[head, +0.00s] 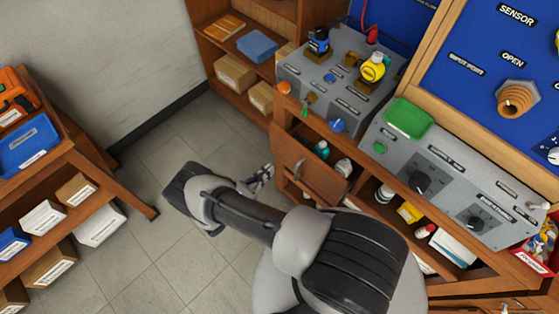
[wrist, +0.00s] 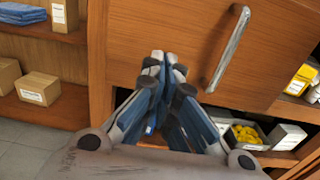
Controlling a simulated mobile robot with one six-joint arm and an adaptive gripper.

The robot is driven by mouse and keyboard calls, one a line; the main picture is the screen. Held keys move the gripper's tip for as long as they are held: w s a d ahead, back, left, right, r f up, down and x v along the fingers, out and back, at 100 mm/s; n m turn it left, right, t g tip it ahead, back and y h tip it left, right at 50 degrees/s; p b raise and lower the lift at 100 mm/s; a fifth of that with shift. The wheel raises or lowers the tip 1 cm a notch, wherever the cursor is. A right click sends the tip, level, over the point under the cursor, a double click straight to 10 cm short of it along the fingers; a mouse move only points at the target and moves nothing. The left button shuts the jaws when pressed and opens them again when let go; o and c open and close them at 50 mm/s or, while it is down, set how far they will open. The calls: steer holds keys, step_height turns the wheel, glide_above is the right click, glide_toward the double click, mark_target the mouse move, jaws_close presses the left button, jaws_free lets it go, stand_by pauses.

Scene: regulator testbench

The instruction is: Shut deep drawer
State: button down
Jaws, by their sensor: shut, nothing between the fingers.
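The deep drawer (head: 312,178) is a wooden-fronted drawer under the workbench in the head view. It stands pulled out, with bottles (head: 321,150) showing behind its front. Its front panel fills the upper middle of the wrist view (wrist: 180,30), with a slanted metal bar handle (wrist: 228,48). My gripper (head: 268,172) is just left of the drawer front in the head view. In the wrist view my gripper (wrist: 165,58) is shut and empty, its fingertips overlapping the panel left of the handle. I cannot tell whether they touch it.
The bench top carries a grey control box (head: 430,180) and a green tray (head: 408,117). A shelf with cardboard boxes (head: 235,74) stands behind. Another wooden shelf unit (head: 75,160) is at the left. The tiled floor (head: 150,255) between is clear.

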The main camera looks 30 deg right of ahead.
mark_target(285, 156)
steer(key=x, duration=0.6)
steer(key=shift+d, duration=0.15)
